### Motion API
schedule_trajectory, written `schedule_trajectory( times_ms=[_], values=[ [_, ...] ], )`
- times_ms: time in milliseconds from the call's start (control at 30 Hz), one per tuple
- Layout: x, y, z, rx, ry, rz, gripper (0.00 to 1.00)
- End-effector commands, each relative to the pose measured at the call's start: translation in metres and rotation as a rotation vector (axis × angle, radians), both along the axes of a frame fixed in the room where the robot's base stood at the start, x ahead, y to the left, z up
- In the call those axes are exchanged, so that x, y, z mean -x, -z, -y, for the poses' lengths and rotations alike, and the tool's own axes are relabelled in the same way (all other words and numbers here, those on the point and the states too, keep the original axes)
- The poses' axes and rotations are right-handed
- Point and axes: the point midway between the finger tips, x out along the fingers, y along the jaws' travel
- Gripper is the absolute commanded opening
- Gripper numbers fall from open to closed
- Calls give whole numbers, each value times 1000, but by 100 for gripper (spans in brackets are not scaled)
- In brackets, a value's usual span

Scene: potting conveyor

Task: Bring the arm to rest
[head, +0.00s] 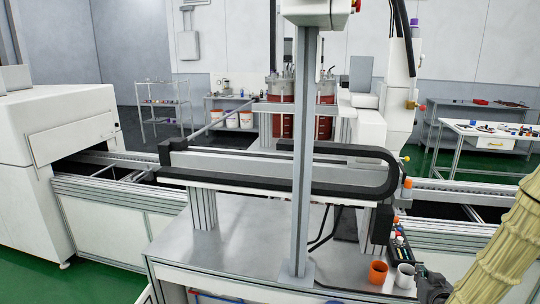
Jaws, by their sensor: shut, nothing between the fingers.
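My arm (505,245), in a beige ribbed cover, comes in at the lower right of the head view. My gripper (430,284) is the dark part beside its lower end, partly cut off by the bottom edge. It is shut and holds nothing. It is just right of a white cup (404,277) at the right end of the metal worktable (240,243). I cannot tell how far it is from the cup.
An orange cup (377,272) stands left of the white one, with a dark rack of small items (400,248) behind. A metal post (301,150) and a gantry with a black cable chain (375,165) rise over the table. The conveyor (115,200) runs behind. The table's left front is clear.

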Motion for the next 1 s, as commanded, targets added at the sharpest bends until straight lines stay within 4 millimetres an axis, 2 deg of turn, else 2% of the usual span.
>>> schedule_trajectory(
  times_ms=[267,367,467,667,700,767,900,1000],
  values=[
    [31,60,-40,-29,-39,-162,0],
    [52,93,-61,-46,-59,-251,0],
    [85,132,-86,-66,-79,-368,0],
    [164,202,-134,-102,-111,-610,0],
    [182,214,-143,-109,-117,-660,0],
    [209,231,-156,-118,-124,-733,0],
    [278,264,-183,-135,-136,-906,0],
    [326,279,-199,-144,-141,-1019,0]
  ],
)
